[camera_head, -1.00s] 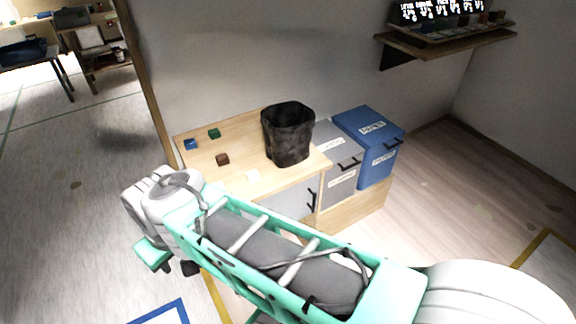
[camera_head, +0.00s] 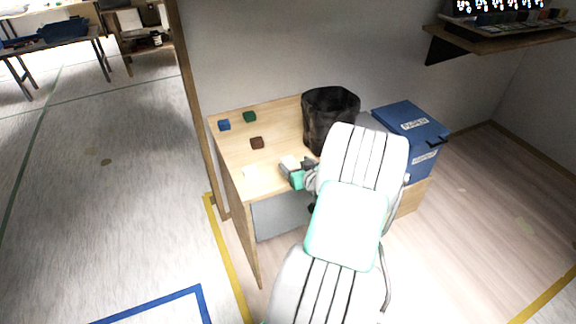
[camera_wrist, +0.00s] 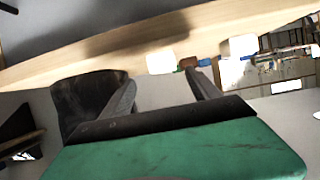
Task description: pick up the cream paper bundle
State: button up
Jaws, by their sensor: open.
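The cream paper bundle (camera_head: 250,172) is a small pale block lying near the front left part of the wooden desk in the head view. My gripper (camera_head: 302,168) is over the desk to the right of the bundle, apart from it. In the wrist view, which looks upside down, my gripper (camera_wrist: 168,92) has its two dark fingers spread with nothing between them. A pale block (camera_wrist: 240,45) beyond the right finger appears to be the bundle. Another pale patch (camera_wrist: 160,62) shows between the fingers; I cannot tell what it is.
A black bin (camera_head: 328,112) stands at the desk's back right, close to my arm. Blue (camera_head: 224,125), green (camera_head: 249,117) and brown (camera_head: 256,143) blocks lie behind the bundle. A blue box (camera_head: 412,125) stands right of the desk (camera_head: 232,150).

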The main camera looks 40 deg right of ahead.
aim_at(289, 161)
jog(key=x, duration=0.6)
jog(key=shift+a+f+p, duration=0.1)
jog(key=shift+a+p, duration=0.15)
jog(key=shift+p, duration=0.1)
jog(key=c, duration=1.4)
